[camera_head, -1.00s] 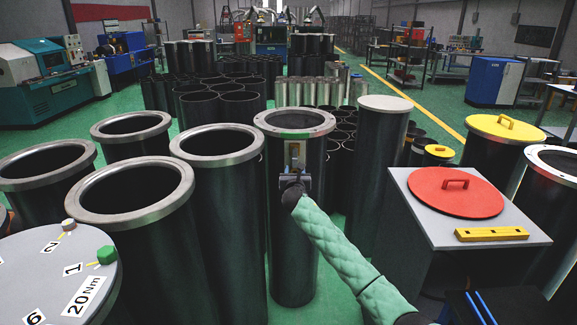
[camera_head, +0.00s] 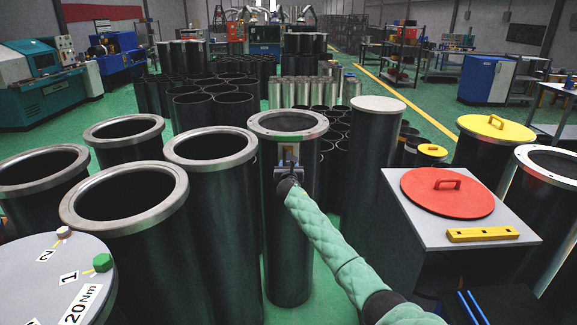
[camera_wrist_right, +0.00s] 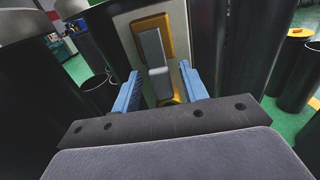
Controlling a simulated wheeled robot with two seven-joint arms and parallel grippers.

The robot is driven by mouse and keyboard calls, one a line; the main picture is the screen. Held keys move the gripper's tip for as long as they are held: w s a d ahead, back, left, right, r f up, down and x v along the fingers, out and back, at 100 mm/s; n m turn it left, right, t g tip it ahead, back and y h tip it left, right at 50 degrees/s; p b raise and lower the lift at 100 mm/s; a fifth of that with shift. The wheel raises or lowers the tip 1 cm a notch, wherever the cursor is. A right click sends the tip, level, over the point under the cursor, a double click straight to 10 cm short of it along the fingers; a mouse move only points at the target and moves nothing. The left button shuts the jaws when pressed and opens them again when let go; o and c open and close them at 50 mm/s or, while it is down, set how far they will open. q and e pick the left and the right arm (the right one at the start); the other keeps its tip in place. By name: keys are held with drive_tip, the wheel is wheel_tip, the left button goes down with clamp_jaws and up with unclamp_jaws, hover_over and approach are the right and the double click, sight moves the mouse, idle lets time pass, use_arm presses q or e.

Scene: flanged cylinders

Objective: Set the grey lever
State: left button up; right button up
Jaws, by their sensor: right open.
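The grey lever (camera_wrist_right: 153,50) shows in the right wrist view, on a yellow-orange backing plate (camera_wrist_right: 168,33) fixed to a pale panel (camera_wrist_right: 122,27). In the head view the pale panel (camera_head: 290,151) is on the front of a tall dark flanged cylinder (camera_head: 290,235), and my gripper covers its lower part. My right gripper (camera_wrist_right: 161,88) is open. Its two blue fingers stand on either side of the lever's lower end in the picture; I cannot tell whether they touch it. It also shows in the head view (camera_head: 288,171), in front of the panel. My left gripper is not in view.
Several open flanged cylinders (camera_head: 210,146) stand close on the left. A round grey plate with numbered marks (camera_head: 45,280) is at the lower left. On the right are a grey box top (camera_head: 415,228) with a red lid (camera_head: 447,195) and a yellow bar (camera_head: 483,234).

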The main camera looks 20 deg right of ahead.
clamp_jaws()
